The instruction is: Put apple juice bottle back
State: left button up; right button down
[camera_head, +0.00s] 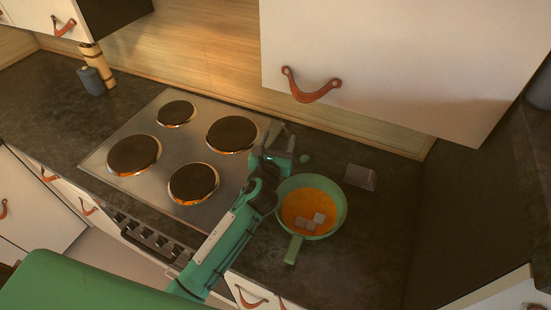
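No bottle can be clearly made out as the apple juice bottle. A small blue-grey container (92,81) stands at the far left of the counter, beside a wooden mill-like item (98,62). My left gripper (283,143) is over the counter between the hob's right edge and the pan. Its wrist and arm hide much of it, so whether it is open or holds something cannot be told. A small dark shape shows just behind it. My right gripper is not in view.
A green pan (339,199) with orange contents and pale pieces sits right of my arm. A hob (160,180) with several plates is on the left. A small box-like item (360,177) lies right of the pan. A wall cabinet (400,70) overhangs the counter.

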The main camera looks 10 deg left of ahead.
pick_arm(q)
notch_tip(320, 180, down, 4)
jog(key=shift+w+f+b, duration=0.1)
jog(key=shift+f+b, duration=0.1)
jog(key=shift+b, duration=0.25)
jog(key=shift+f, duration=0.3)
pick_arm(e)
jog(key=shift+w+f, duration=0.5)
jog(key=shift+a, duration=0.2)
pick_arm(q)
jog(key=shift+f, duration=0.1)
jog(key=o, duration=1)
jog(key=shift+f, duration=0.15)
jog(key=o, duration=0.4)
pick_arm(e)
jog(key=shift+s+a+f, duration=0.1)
pick_arm(q)
jog(key=shift+r, duration=0.2)
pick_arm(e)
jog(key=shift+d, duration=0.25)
